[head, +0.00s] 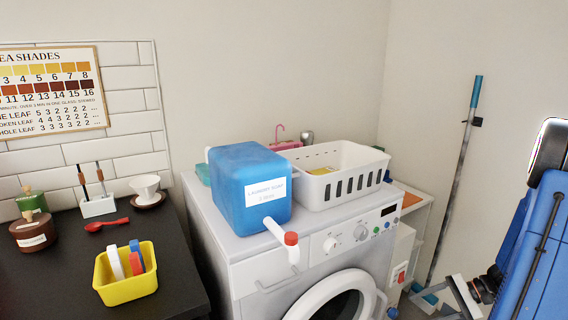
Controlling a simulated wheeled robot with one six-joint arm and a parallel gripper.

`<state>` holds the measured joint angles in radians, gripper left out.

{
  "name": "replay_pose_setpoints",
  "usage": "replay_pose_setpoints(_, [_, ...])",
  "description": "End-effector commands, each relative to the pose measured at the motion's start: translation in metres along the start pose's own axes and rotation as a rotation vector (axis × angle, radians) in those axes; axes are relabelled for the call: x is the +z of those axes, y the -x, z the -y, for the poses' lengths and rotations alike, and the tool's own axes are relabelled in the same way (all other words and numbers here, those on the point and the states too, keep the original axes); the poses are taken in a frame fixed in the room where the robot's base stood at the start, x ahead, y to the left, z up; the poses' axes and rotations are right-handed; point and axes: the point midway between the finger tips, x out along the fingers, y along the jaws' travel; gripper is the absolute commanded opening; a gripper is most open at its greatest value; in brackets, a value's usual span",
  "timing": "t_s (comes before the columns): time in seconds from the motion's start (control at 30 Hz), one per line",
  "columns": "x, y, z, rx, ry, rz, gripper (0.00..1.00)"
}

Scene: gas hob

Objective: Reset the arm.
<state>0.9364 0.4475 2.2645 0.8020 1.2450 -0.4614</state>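My blue arm (540,245) stands at the right edge of the head view, folded upright and partly cut off by the frame. A dark wrist part and grey finger-like pieces, which look like my gripper (463,294), show low at the right beside the washing machine. They are small and partly cut off, so I cannot tell how far apart the fingers are. I see nothing clearly held there.
A white washing machine (262,272) carries a blue laundry soap canister (240,180) and a white basket (310,192). A dark counter (60,285) at left holds a yellow tub (128,288). A blue-topped pole (457,175) leans against the right wall.

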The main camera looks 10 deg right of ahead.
Motion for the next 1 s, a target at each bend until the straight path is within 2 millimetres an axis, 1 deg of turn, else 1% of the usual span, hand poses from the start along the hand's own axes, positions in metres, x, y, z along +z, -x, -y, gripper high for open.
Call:
replay_pose_setpoints(0.03, [0.013, -0.003, 0.01, 0.039, 0.034, -0.002, 0.55])
replay_pose_setpoints(0.1, [0.03, -0.007, 0.02, 0.09, 0.069, -0.004, 0.55])
replay_pose_setpoints(0.3, [0.076, -0.017, 0.043, 0.229, 0.178, -0.022, 0.55])
replay_pose_setpoints(0.43, [0.106, -0.022, 0.054, 0.315, 0.252, -0.041, 0.55])
replay_pose_setpoints(0.7, [0.166, -0.03, 0.069, 0.475, 0.412, -0.094, 0.55])
replay_pose_setpoints(1.0, [0.228, -0.033, 0.074, 0.619, 0.6, -0.18, 0.55])
